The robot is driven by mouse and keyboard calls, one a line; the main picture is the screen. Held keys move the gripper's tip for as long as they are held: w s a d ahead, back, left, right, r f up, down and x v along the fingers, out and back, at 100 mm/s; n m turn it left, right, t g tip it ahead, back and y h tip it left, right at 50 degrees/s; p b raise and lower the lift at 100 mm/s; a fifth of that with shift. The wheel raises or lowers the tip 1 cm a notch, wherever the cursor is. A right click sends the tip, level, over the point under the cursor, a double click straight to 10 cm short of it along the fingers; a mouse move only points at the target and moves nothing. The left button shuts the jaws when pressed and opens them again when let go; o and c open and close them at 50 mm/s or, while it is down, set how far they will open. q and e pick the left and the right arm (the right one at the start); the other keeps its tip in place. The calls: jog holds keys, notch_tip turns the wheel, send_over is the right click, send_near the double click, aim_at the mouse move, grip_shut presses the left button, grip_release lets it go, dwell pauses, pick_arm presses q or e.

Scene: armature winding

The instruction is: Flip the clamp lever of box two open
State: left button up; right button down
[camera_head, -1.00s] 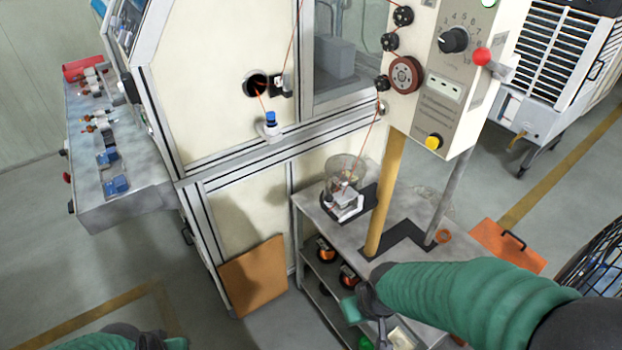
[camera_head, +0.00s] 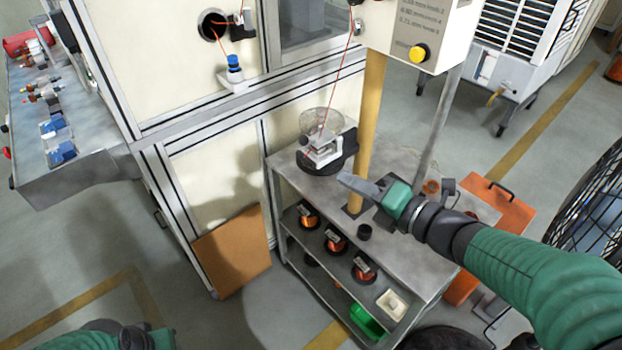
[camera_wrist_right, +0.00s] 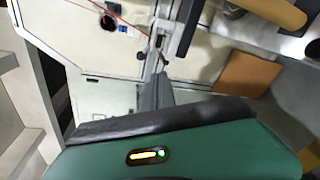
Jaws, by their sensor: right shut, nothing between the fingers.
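My right gripper (camera_head: 352,183) is shut and empty, its fingers pointing left above the grey cart (camera_head: 400,165), close to the yellow pole (camera_head: 368,130). Its closed fingers also show in the right wrist view (camera_wrist_right: 155,92). A cream box (camera_head: 420,30) with a yellow button tops the pole and is cut off by the upper edge. A small white fixture (camera_head: 322,150) with a clear round cover stands on the cart, left of the gripper. I cannot tell which thing is box two or make out its clamp lever. Part of my left gripper (camera_head: 150,340) shows at bottom left; its fingertips are unclear.
A blue-capped guide (camera_head: 234,68) sticks out from the machine front. An orange panel (camera_head: 232,250) leans below. A black fan guard (camera_head: 590,215) stands at right.

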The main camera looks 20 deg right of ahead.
aim_at(317, 136)
pick_arm(q)
jog(key=shift+a+f, duration=0.1)
jog(key=shift+f, duration=0.4)
pick_arm(e)
jog(key=s+a+n+y, duration=0.2)
jog(key=n, duration=0.1)
jog(key=shift+s+a+r+n+g, duration=0.1)
jog(key=shift+s+n+g, duration=0.05)
jog(key=shift+n+g, duration=0.2)
